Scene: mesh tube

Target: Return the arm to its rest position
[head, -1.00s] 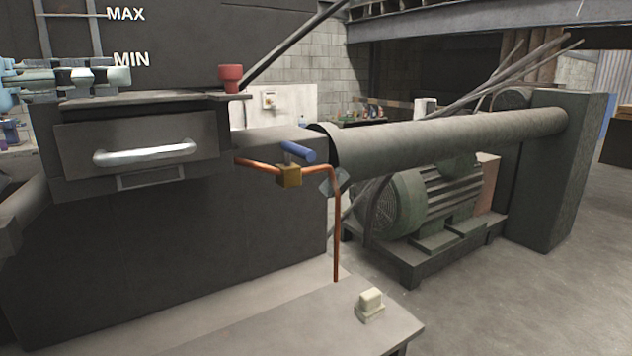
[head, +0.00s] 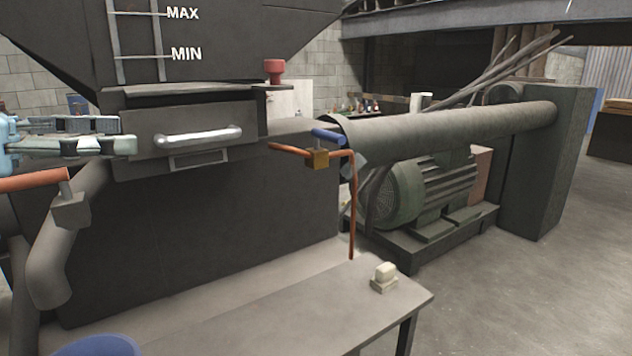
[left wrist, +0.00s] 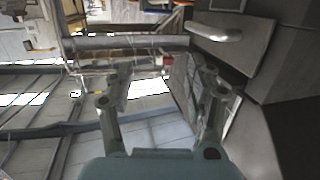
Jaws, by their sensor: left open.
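My left gripper (head: 128,135) comes in from the left edge of the head view, pale green and grey, in front of the dark machine's left side. It is open, with nothing between its fingers. In the left wrist view its two fingers (left wrist: 163,95) stand well apart. The drawer with the silver handle (head: 198,137) is to the right of the fingertips, and the handle also shows at the top of the left wrist view (left wrist: 216,32). I cannot tell whether the fingers touch the machine. My right gripper is not in view.
The dark machine (head: 230,215) fills the left and middle. A copper pipe with a blue valve handle (head: 327,136) stands right of the drawer. A red knob (head: 275,70) sits above. A table (head: 300,315) carries a pale switch block (head: 384,275). Open floor lies at right.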

